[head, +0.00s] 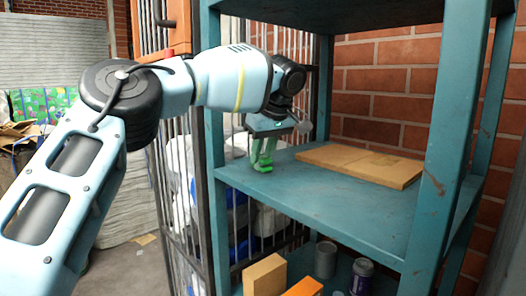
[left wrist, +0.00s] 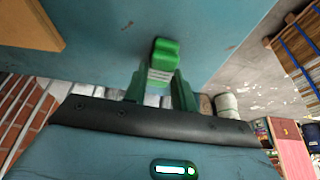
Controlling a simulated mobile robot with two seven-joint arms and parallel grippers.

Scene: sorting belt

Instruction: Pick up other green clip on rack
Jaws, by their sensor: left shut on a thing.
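The green clip (head: 263,167) is at the left end of the rack's middle shelf (head: 315,205), near the left front post. It also shows in the left wrist view (left wrist: 163,52), between green fingers. My left gripper (head: 264,150) reaches in over the shelf from the left, pointing down. Its fingers are shut on the clip, and they hide part of it. I cannot tell whether the clip still touches the shelf. My right gripper is not in view.
A flat cardboard piece (head: 362,163) lies on the shelf to the right of the clip. The teal rack posts (head: 448,130) stand close on both sides, with another shelf above. Cans (head: 325,260) and boxes (head: 265,276) stand on the lower shelf. The front of the middle shelf is bare.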

